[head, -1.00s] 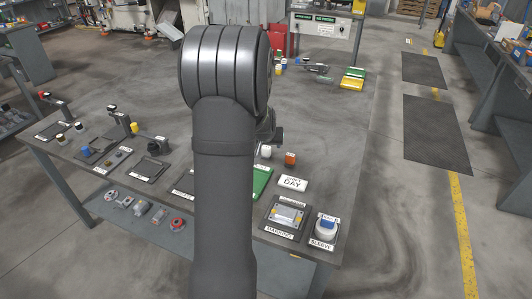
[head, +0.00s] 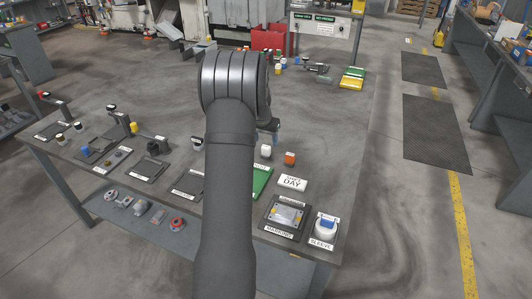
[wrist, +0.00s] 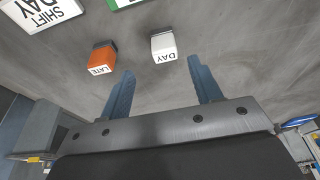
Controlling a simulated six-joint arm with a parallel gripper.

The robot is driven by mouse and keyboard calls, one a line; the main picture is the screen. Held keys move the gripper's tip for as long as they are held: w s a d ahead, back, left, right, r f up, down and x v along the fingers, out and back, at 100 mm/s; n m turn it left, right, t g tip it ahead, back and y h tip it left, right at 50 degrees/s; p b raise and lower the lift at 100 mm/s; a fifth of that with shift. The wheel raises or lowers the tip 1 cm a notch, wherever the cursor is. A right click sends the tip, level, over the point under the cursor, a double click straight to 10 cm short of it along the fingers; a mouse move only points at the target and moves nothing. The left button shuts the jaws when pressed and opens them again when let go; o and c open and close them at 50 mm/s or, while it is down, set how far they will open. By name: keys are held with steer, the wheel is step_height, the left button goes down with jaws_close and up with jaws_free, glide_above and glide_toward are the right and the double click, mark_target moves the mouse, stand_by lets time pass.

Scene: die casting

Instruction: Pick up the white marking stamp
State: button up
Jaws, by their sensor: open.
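The white marking stamp (head: 266,151) stands on the table in the head view, just left of an orange stamp (head: 290,158). In the wrist view the white stamp (wrist: 164,46) reads "DAY" and the orange one (wrist: 103,58) reads "LATE". My gripper (wrist: 161,67) is open and empty, its two blue fingers spread apart. The white stamp appears beyond the fingertips, between their lines, with the orange one off to the left. Nothing touches the fingers. In the head view my gripper (head: 272,133) is partly hidden behind my arm, close behind the white stamp.
A white "SHIFT DAY" card (head: 292,183) and a green board (head: 262,180) lie nearby. The marking tray (head: 284,217) and sleeve tray (head: 323,231) are at the front right. Green and yellow bins (head: 352,78) sit at the back right. The table right of the stamps is clear.

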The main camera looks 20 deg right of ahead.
mark_target(266, 146)
steer(key=x, duration=0.3)
steer(key=shift+f, duration=0.1)
steer(key=shift+w+x, duration=0.2)
steer(key=shift+x, duration=1.15)
steer(key=shift+w+x, duration=0.2)
steer(key=shift+x, duration=1.15)
steer(key=c, duration=1.1)
step_height(266, 146, up, 5)
steer(key=shift+f, duration=0.2)
steer(key=s+d+r, duration=0.6)
steer(key=s, duration=0.4)
steer(key=shift+r, duration=0.35)
